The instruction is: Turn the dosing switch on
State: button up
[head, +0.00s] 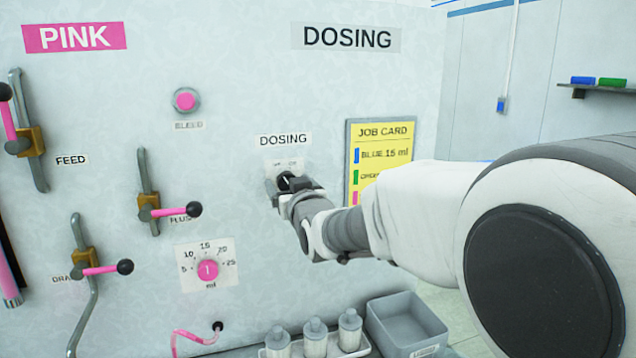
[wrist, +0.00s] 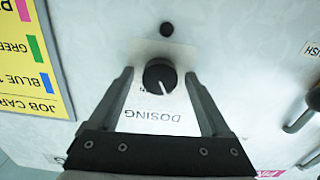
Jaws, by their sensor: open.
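The dosing switch is a round black knob with a white pointer line on a white plate, under a DOSING label (head: 283,140). In the wrist view the knob (wrist: 160,74) lies between my fingers, with the panel upside down. Its pointer is aimed down and slightly right there, towards the DOSING label. In the head view the knob (head: 284,180) is partly hidden by my gripper (head: 288,186). My gripper is open, one finger on each side of the knob. I cannot tell whether the fingers touch the panel; gaps show beside the knob.
A small dark round part (wrist: 167,30) sits by the switch plate. A yellow job card (head: 380,135) is right of the switch. Pink-handled levers and a pink dial (head: 207,270) are to the left. Bottles (head: 314,338) and a grey bin (head: 405,325) stand below.

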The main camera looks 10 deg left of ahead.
grip_shut()
dwell(0.4)
jog(key=shift+d+m+b, duration=0.1)
jog(key=shift+m+b, duration=0.2)
jog(key=shift+b, duration=0.2)
jog(key=shift+m+b, duration=5.7)
jog(key=shift+b, duration=0.75)
